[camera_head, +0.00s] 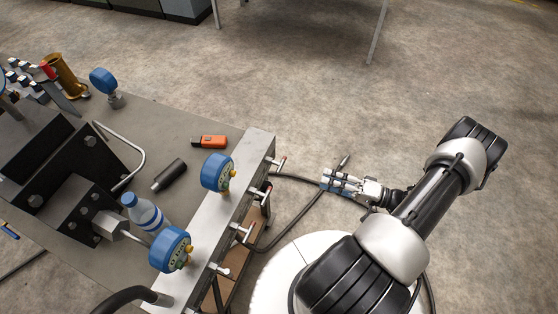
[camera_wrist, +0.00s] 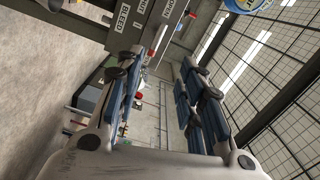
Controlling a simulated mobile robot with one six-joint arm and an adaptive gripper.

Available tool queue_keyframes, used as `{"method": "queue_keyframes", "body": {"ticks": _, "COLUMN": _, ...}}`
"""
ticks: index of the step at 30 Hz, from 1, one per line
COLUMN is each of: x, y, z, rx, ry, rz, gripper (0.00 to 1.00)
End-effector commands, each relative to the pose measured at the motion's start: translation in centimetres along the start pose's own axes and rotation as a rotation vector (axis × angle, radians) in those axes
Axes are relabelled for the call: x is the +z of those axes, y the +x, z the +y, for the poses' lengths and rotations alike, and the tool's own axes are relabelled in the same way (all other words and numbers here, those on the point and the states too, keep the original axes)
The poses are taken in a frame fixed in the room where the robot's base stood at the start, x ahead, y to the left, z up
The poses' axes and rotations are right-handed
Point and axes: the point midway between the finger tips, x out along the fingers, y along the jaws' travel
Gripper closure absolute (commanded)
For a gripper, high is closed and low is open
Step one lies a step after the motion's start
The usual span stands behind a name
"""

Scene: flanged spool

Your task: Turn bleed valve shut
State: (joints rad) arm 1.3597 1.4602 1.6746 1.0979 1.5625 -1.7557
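A pale metal manifold (camera_head: 228,222) runs along the table's right edge, with several small lever handles on its right side. One lever is at the far end (camera_head: 279,162); another is nearer (camera_head: 242,232). In the wrist view, a plate with a BLEED label (camera_wrist: 124,15) shows at the top, with a light-coloured lever (camera_wrist: 158,38) near it. I cannot tell for sure which lever is the bleed valve or how it is turned. My gripper (camera_head: 327,180) is right of the manifold, apart from it. In the wrist view its fingers (camera_wrist: 161,72) are spread and empty.
Two blue gauges (camera_head: 216,172) (camera_head: 170,249) stand on the manifold. A water bottle (camera_head: 146,213), a black cylinder (camera_head: 169,175) and an orange item (camera_head: 209,141) are on the table (camera_head: 190,120). A dark hose (camera_head: 291,222) runs below my gripper. Open floor lies beyond.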

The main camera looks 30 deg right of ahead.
Motion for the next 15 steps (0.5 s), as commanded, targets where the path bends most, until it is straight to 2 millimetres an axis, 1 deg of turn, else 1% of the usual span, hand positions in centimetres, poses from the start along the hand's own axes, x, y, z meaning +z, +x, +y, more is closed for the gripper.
{"method": "queue_keyframes", "body": {"ticks": 2, "x": 0.1, "y": 0.0, "z": 0.4, "rx": -0.007, "ry": -0.005, "rz": 0.022, "gripper": 0.65}}
{"method": "queue_keyframes", "body": {"ticks": 5, "x": 0.1, "y": 0.8, "z": 0.4, "rx": -0.009, "ry": -0.006, "rz": 0.025, "gripper": 0.65}}
{"method": "queue_keyframes", "body": {"ticks": 8, "x": 0.1, "y": 2.4, "z": 0.4, "rx": -0.010, "ry": -0.006, "rz": 0.021, "gripper": 0.65}}
{"method": "queue_keyframes", "body": {"ticks": 15, "x": 0.1, "y": 7.7, "z": 0.4, "rx": -0.009, "ry": -0.005, "rz": 0.017, "gripper": 0.65}}
